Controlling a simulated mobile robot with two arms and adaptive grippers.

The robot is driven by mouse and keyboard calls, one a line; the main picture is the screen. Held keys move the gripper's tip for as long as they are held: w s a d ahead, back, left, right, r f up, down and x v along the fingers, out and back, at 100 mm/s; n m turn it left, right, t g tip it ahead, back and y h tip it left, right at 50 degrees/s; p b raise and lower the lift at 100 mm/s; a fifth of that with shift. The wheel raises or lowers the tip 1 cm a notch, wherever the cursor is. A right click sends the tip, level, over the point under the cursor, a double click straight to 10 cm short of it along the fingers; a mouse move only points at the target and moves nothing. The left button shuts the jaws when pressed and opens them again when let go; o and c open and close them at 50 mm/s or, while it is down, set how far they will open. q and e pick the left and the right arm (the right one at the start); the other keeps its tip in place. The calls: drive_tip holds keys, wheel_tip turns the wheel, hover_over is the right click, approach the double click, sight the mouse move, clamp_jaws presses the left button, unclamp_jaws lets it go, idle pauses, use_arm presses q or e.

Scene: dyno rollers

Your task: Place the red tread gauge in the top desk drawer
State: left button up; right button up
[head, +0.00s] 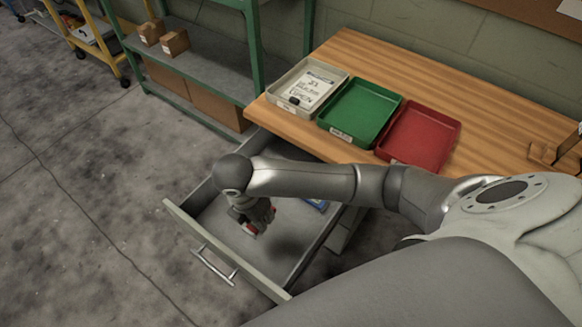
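The top desk drawer (283,275) is pulled open below the left end of the wooden desk. The right gripper (254,225), on the arm that reaches in from the right, points down inside the drawer opening. A small red thing with a pale part, which looks like the red tread gauge (249,228), is at its fingertips. The gripper appears shut on it, and the gauge is mostly hidden by the fingers. I cannot tell whether the gauge touches the drawer floor. The left gripper is not in view.
A blue object (317,204) lies in the drawer's right part, partly behind my arm. On the desk (375,65) stand a white tray (336,90) with a labelled card, a green tray (360,107) and a red tray (420,135). A green shelf (210,72) stands behind.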

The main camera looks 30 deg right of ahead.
drive_tip(key=d+f, duration=0.3)
drive_tip(key=d, duration=0.4)
approach(300, 220)
drive_tip(key=shift+w+a+f, duration=0.1)
drive_tip(key=shift+a+f, duration=0.2)
drive_tip(key=shift+f, duration=0.25)
drive_tip(key=shift+d+f, duration=0.55)
drive_tip(key=shift+f, duration=0.2)
wheel_tip(300, 220, down, 3)
drive_tip(key=shift+d+f+b, duration=0.2)
drive_tip(key=shift+f+b, duration=0.05)
drive_tip(key=shift+b, duration=0.2)
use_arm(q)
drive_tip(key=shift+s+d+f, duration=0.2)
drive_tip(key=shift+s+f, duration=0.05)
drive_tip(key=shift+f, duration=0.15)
use_arm(e)
drive_tip(key=o, duration=1)
drive_tip(key=shift+o, duration=0.2)
drive_tip(key=shift+r, duration=0.15)
